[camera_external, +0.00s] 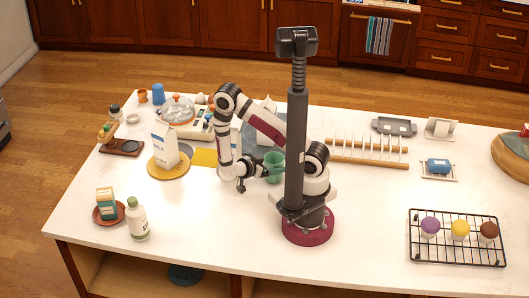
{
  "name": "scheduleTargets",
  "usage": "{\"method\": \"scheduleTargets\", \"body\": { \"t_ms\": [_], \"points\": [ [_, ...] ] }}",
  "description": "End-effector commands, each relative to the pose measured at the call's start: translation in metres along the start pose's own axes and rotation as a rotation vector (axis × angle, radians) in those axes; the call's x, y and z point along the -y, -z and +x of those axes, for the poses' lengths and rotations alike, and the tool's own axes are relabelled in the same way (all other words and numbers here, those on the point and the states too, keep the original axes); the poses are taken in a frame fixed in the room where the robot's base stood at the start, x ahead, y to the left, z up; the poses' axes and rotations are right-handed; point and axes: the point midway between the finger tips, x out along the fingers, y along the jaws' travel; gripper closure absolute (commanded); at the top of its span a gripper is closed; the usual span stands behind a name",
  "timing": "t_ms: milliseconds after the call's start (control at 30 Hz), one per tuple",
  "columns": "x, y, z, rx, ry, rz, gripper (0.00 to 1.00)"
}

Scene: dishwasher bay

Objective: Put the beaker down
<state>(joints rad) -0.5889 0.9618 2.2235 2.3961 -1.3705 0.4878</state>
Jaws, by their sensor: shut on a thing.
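I cannot tell whether the beaker's base touches the table.
A milk carton (166,147) stands on a round yellow board (180,169) to the left. A yellow mat (203,157) lies nearby. A wooden plate rack (368,152) is to the right. A black wire rack (457,256) holds cupcake-like items. The front middle table is clear.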

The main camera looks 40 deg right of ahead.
Motion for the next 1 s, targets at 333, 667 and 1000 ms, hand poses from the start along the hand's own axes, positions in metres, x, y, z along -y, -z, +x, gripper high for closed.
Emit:
{"method": "scheduleTargets", "body": {
  "t_ms": [333, 667, 1000],
  "points": [
    [0.0, -0.002, 0.001, 0.0, 0.001, 0.0, 0.02],
    [0.0, -0.001, 0.0, 0.0, 0.001, 0.0, 0.0],
    [0.002, 0.0, -0.067, 0.003, 0.007, 0.002, 0.0]
  ]
}}
